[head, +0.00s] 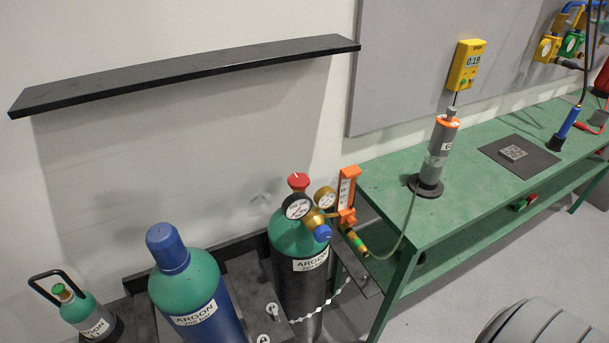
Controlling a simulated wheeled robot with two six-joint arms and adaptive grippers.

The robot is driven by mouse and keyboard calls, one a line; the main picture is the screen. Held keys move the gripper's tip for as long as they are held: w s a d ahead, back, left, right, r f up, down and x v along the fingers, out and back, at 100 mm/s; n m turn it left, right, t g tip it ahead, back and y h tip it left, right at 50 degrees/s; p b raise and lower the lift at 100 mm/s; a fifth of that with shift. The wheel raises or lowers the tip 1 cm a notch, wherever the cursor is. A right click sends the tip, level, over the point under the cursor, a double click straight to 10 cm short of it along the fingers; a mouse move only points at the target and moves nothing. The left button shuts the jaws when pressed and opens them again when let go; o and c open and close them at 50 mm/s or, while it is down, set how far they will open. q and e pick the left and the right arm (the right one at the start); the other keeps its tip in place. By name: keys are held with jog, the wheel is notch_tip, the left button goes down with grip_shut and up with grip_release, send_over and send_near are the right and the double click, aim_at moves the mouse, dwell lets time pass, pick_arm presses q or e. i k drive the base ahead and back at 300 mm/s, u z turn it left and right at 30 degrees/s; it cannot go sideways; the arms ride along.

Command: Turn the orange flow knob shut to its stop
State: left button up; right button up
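An orange piece that looks like the flow knob (347,216) sits at the lower end of an upright flowmeter (345,192) with a pale scale and an orange top. The flowmeter stands right of the regulator on the dark argon cylinder with a green shoulder (300,275). The knob is small in view, and I cannot tell its turn position. The regulator has a white gauge (297,206), a brass gauge (325,197) and a blue knob (321,233). A red handwheel (298,181) tops the cylinder. Neither of my grippers is in view.
A hose (404,228) runs from a brass fitting below the flowmeter to a grey cylinder (438,152) on the green bench (465,178). A yellow meter (466,66) reads 0.19. A blue argon cylinder (187,290) stands left, under a black shelf (190,73). A chain crosses the dark cylinder.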

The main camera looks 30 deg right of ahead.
aim_at(351, 221)
jog(key=z, duration=1.75)
